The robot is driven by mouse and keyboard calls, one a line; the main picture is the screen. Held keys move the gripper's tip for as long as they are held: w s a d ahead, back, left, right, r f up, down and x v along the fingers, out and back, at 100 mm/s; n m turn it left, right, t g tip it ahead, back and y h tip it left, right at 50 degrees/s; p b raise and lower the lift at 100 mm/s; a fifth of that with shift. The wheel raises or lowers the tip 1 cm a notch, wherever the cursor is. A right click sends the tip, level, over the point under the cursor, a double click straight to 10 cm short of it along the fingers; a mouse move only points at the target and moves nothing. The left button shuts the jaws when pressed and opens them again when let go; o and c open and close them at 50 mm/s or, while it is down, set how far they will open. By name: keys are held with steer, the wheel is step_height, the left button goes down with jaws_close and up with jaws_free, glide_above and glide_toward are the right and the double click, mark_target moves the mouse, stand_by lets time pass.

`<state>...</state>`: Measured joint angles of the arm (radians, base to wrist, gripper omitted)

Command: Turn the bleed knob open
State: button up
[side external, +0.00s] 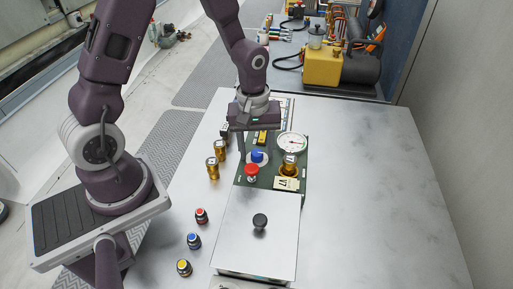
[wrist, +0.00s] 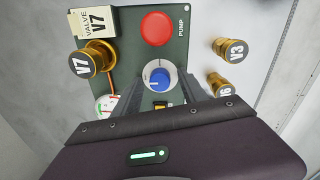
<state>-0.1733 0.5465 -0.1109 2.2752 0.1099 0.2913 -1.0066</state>
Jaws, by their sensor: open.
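A blue knob (wrist: 158,78) with a white pointer line sits on a pale round dial on the green panel (wrist: 185,45). I take it for the bleed knob; no label for it is readable. It also shows in the side view (side external: 257,156). My gripper (side external: 252,132) points down over the panel, just behind the blue knob. In the wrist view the fingers of my gripper (wrist: 157,92) are apart, reaching toward the knob from below. Nothing is held. Whether the fingers touch the knob cannot be told.
A red PUMP button (wrist: 157,29) lies close beside the knob. A brass V7 valve (wrist: 84,64), its tag (wrist: 94,22) and a gauge (side external: 292,145) share the panel. Brass valves V3 (wrist: 230,49) and V6 (wrist: 218,84) stand off it. The tabletop (side external: 380,180) at right is clear.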

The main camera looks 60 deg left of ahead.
jaws_close()
